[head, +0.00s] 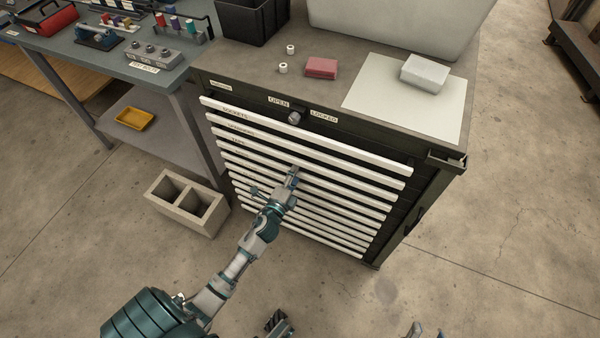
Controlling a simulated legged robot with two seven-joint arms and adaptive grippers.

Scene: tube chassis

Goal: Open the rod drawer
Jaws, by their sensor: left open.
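The dark tool cabinet (425,158) has a stack of shallow drawers with long white handle rails. All the drawers look shut. The top rail (300,137) carries a small label that seems to read SOCKETS; the labels on the lower rails are too small to read, so I cannot tell which is the rod drawer. A lock knob (294,118) sits above the drawers between OPEN and LOCKED signs. My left gripper (275,185) is open and empty in front of the middle rails; I cannot tell whether it touches one. Small parts at the bottom edge may be my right gripper (425,331).
On the cabinet top are a red block (321,68), a pale block (425,73) on a white sheet (385,105), and a black bin (252,22). A cinder block (187,204) stands left of the cabinet, by the workbench (140,72).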

